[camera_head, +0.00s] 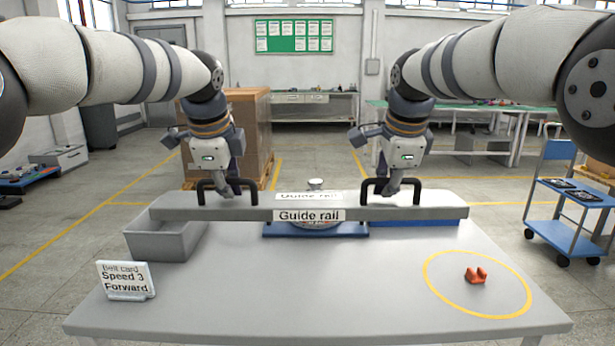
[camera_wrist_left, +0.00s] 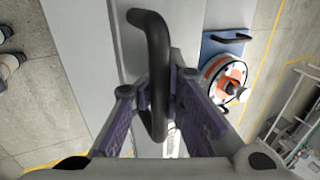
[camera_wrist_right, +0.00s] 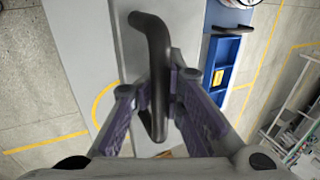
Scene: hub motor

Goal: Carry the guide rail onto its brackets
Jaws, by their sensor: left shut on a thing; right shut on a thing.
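The guide rail (camera_head: 370,213) is a long grey bar with a "Guide rail" label and two black handles, running left to right across the back of the table. It looks level and raised above the tabletop. My left gripper (camera_head: 228,190) is shut on the left black handle (camera_head: 203,188); the handle also shows between the fingers in the left wrist view (camera_wrist_left: 155,60). My right gripper (camera_head: 391,191) is shut on the right black handle (camera_head: 368,190), also seen in the right wrist view (camera_wrist_right: 155,60). I cannot make out the brackets with certainty.
A small orange two-pronged piece (camera_head: 475,275) sits inside a yellow ring at the table's right. A blue-based round motor (camera_wrist_left: 222,78) and blue tray (camera_wrist_right: 222,65) lie behind the rail. The table's middle is clear.

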